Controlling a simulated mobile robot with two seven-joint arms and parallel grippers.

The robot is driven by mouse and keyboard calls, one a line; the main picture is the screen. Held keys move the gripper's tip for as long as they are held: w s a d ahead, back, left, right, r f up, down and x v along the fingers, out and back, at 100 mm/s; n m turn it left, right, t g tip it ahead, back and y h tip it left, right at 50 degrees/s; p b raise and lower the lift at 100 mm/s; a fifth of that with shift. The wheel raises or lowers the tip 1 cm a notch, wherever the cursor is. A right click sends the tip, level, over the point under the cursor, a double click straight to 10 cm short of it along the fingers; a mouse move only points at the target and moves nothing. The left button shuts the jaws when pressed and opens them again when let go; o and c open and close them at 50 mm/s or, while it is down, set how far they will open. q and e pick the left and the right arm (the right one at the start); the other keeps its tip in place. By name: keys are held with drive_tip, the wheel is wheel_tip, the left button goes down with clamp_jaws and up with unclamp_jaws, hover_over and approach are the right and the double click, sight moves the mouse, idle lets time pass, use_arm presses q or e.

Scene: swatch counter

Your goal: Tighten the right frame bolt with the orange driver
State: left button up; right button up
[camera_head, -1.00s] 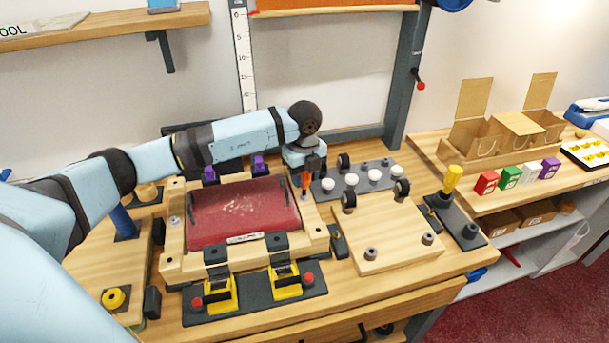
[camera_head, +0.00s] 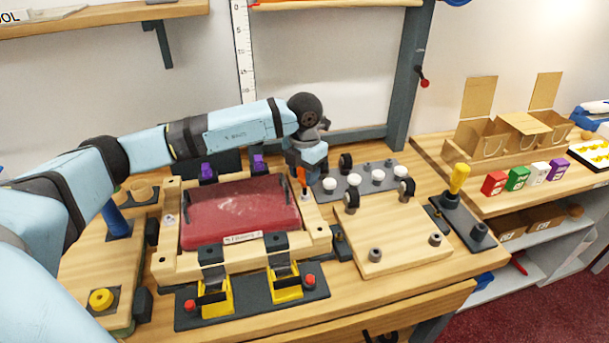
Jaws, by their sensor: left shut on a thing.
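My left gripper (camera_head: 303,168) reaches in from the left and points down at the right side of the wooden frame (camera_head: 318,232). It is shut on the orange driver (camera_head: 301,176), which stands about upright with its tip low over the frame's right rail. The right frame bolt is at the driver's tip, small and mostly hidden; I cannot tell whether the tip touches it. The red screen panel (camera_head: 235,213) lies inside the frame. My right gripper is not in view.
Yellow toggle clamps (camera_head: 285,285) stand at the frame's front. A dark rack with white knobs (camera_head: 352,181) and a pale wooden board (camera_head: 395,240) lie to the right. A yellow-handled tool (camera_head: 459,180) stands in a dark holder farther right.

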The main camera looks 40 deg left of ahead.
use_arm(q)
drive_tip(key=o, duration=0.8)
drive_tip(key=shift+c, duration=0.2)
drive_tip(key=n+p, duration=0.1)
drive_tip(key=n, duration=0.2)
drive_tip(key=shift+r+n, duration=0.1)
drive_tip(key=shift+n, duration=0.2)
drive_tip(key=n+p, duration=0.1)
drive_tip(key=n, duration=0.3)
drive_tip(key=shift+d+n+p, duration=0.1)
drive_tip(key=shift+n+p, duration=0.25)
drive_tip(key=shift+n, duration=0.05)
drive_tip(key=n+p, duration=0.1)
drive_tip(key=n, duration=0.3)
drive_tip(key=shift+n+p, duration=0.3)
drive_tip(key=shift+p, duration=0.05)
drive_tip(key=shift+w+n, duration=0.1)
drive_tip(key=shift+n, duration=0.9)
drive_tip(key=shift+c, duration=0.4)
